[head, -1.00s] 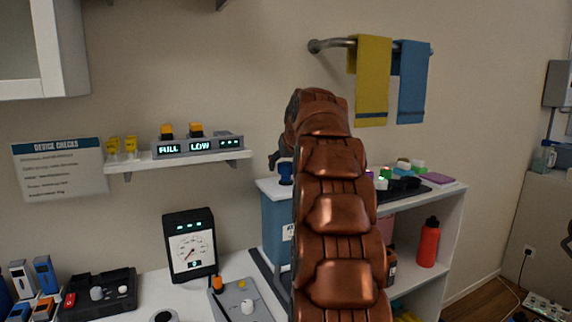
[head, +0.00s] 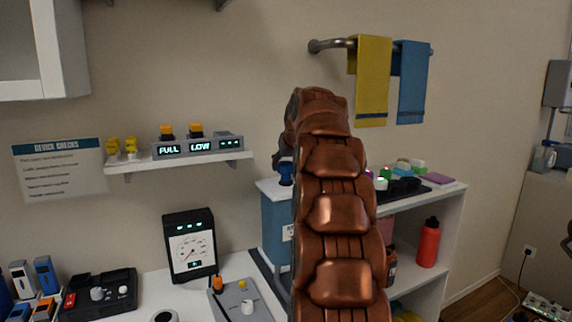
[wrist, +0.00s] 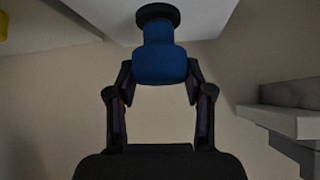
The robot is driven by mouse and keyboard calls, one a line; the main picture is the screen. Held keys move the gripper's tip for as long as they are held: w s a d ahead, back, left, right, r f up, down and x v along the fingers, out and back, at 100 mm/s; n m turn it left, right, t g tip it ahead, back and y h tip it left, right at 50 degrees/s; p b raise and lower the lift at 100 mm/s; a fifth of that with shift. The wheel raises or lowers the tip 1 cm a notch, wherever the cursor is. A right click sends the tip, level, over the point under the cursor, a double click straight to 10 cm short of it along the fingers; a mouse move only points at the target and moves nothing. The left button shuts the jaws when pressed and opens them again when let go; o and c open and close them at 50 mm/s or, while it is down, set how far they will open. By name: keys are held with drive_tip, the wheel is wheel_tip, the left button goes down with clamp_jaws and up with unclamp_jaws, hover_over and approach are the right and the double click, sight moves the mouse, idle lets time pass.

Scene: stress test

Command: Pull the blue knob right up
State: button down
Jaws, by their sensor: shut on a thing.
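The blue knob (head: 286,173) stands upright on the white top of a blue box (head: 276,222) in the head view. In the wrist view the blue knob (wrist: 160,63) sits between my two fingertips, with a dark round disc beyond it against a pale surface. My gripper (wrist: 160,74) is shut on the blue knob. In the head view my gripper (head: 281,157) is mostly hidden behind my copper-coloured arm, which also covers the right part of the box.
A dial gauge (head: 190,246) stands left of the box. A wall shelf (head: 180,160) holds a FULL/LOW display. At right, a white shelf unit (head: 455,215) carries small items and a red bottle (head: 428,243). Towels (head: 372,82) hang above.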

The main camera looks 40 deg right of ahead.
sight(286, 162)
wheel_tip(286, 162, up, 20)
drive_tip(key=p, duration=1.3)
drive_tip(key=shift+p, duration=0.4)
drive_tip(key=shift+r, duration=0.1)
drive_tip(key=c, duration=0.7)
unclamp_jaws()
drive_tip(key=shift+o, duration=1.3)
drive_tip(key=shift+f, duration=0.2)
drive_tip(key=v, duration=0.7)
drive_tip(key=shift+s, duration=0.15)
